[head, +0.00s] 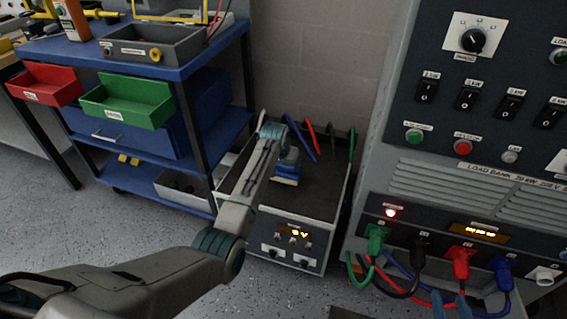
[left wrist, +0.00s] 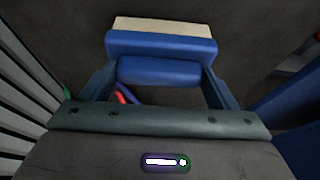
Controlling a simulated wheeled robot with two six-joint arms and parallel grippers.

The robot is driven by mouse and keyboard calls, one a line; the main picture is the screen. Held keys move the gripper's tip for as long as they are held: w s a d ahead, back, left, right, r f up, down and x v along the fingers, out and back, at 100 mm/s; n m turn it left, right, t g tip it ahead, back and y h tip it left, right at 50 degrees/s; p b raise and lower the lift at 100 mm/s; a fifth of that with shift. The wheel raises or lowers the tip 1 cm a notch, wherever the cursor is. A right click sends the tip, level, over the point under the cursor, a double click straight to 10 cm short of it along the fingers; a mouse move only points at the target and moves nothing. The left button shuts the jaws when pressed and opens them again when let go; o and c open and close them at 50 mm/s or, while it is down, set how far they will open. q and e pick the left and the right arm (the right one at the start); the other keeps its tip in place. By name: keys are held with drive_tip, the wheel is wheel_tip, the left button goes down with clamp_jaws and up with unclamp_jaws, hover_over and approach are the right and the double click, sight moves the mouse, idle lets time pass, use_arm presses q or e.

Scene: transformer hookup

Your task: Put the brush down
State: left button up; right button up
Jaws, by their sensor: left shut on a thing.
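The brush has a blue handle and block (head: 287,169) with a pale bristle edge. It shows large in the left wrist view (left wrist: 160,43), its bristles pointing away from me. My left gripper (head: 284,158) is shut on its blue handle, one finger at each side. The brush is over the dark top of the transformer box (head: 318,190); I cannot tell whether it touches that top. My right gripper (head: 450,303) shows only its blue fingertips at the bottom right, apart, near the red lead.
The load bank (head: 440,185) stands to the right, with green, black, red and blue plugs and hanging leads. Several coloured leads (head: 311,135) stand at the back of the transformer box. A blue cart (head: 215,60) with red and green bins stands to the left.

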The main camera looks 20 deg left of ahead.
drive_tip(key=shift+s+f, duration=0.15)
drive_tip(key=shift+f, duration=0.2)
use_arm(q)
drive_tip(key=shift+f, duration=0.1)
drive_tip(key=shift+f, duration=0.15)
drive_tip(key=o, duration=1.1)
use_arm(e)
drive_tip(key=shift+s+f, duration=0.1)
drive_tip(key=shift+f, duration=0.05)
use_arm(q)
drive_tip(key=shift+o, duration=0.2)
